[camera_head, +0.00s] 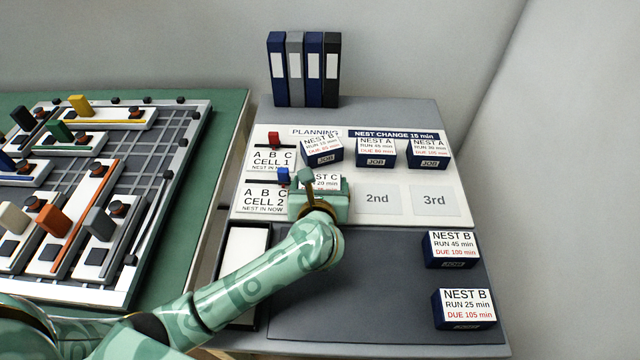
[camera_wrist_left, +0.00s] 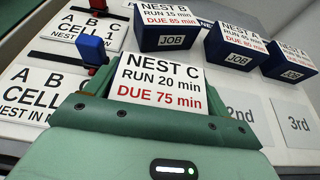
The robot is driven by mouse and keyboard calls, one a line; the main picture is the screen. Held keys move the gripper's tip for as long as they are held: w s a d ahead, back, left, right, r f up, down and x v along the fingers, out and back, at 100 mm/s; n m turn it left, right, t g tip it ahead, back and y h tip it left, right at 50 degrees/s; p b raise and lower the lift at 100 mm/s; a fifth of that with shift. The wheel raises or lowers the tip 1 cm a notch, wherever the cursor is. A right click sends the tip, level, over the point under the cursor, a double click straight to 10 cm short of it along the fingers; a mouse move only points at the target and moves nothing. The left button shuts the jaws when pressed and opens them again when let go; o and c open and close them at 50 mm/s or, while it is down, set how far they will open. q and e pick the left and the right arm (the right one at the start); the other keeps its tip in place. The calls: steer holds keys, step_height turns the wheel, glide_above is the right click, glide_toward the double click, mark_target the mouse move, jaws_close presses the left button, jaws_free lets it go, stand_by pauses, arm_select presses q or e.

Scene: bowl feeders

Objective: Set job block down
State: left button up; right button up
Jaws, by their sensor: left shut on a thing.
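My left gripper (camera_head: 318,202) is shut on the NEST C job block (camera_head: 327,181), marked RUN 20 min, DUE 75 min. The block's white label (camera_wrist_left: 161,84) faces the left wrist view, above my gripper's green jaws (camera_wrist_left: 160,125). The block is over the first place of the CELL 2 row on the planning board (camera_head: 405,226), left of the empty 2nd place (camera_head: 377,199). My gripper hides its underside, so I cannot tell whether it touches the board. The right gripper is not in view.
NEST B (camera_head: 322,150) and two NEST A blocks (camera_head: 375,152) (camera_head: 428,153) stand in the CELL 1 row. The 3rd place (camera_head: 434,200) is empty. Two NEST B blocks (camera_head: 452,248) (camera_head: 464,308) stand on the dark mat (camera_head: 380,300). Binders (camera_head: 304,70) stand behind.

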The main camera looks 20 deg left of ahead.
arm_select(q)
steer(key=o, duration=1)
steer(key=shift+f, duration=0.1)
steer(key=shift+c, duration=0.2)
steer(key=shift+s+r+p, duration=0.15)
steer(key=shift+r+p, duration=0.2)
steer(key=p+v, duration=0.2)
steer(key=v, duration=0.9)
steer(key=shift+s+d+p, duration=0.1)
steer(key=shift+s+p, duration=0.2)
steer(key=shift+p, duration=0.1)
